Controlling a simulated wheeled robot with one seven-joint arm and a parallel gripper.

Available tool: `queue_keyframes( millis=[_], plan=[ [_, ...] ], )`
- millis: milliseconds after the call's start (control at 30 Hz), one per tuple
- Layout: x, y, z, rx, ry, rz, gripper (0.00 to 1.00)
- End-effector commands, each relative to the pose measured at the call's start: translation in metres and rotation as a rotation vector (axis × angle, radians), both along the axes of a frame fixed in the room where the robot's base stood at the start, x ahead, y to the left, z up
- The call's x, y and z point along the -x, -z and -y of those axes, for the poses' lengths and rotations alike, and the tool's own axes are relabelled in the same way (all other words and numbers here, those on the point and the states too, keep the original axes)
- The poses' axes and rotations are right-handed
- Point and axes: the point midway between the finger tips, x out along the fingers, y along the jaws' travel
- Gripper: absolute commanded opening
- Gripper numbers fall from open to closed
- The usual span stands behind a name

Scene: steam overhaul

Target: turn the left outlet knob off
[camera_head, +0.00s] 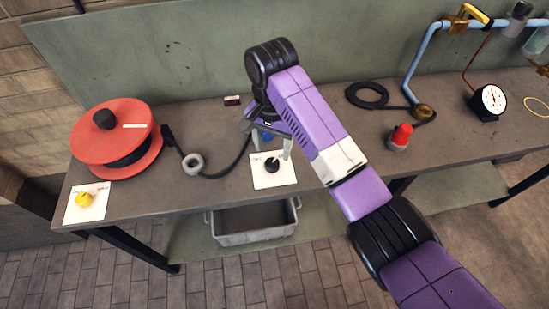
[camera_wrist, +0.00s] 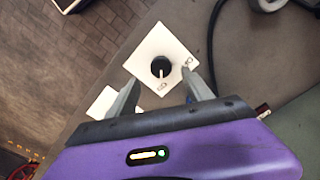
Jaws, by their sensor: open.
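A black round knob (camera_head: 272,165) sits on a square white plate (camera_head: 262,182) near the front edge of the bench. The knob also shows in the wrist view (camera_wrist: 160,66), with a pale pointer line aimed toward my gripper's body. Two small marks on the plate are too small to read. My gripper (camera_head: 271,146) is open and points down over the plate. In the wrist view its two fingers are apart, one to each side of the knob, with nothing held; contact cannot be told. A yellow knob (camera_head: 83,199) sits on another white plate at the bench's left end.
A red hose reel (camera_head: 117,137) stands at the left, with a dark hose and grey ring (camera_head: 193,164) beside it. A red-capped item (camera_head: 401,137), gauge (camera_head: 489,101) and pipes are to the right. A grey bin (camera_head: 254,222) is below. Another white plate (camera_wrist: 103,103) is partly hidden.

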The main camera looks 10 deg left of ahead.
Motion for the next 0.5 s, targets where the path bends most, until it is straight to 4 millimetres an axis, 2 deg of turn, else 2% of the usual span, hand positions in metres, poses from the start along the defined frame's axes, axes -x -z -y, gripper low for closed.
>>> queue_keyframes(
  millis=[300, 500],
  plan=[
    [0.000, 0.047, 0.001, 0.001, -0.001, -0.001, 0.59],
    [0.000, 0.061, 0.000, -0.002, -0.002, 0.002, 0.59]
  ],
)
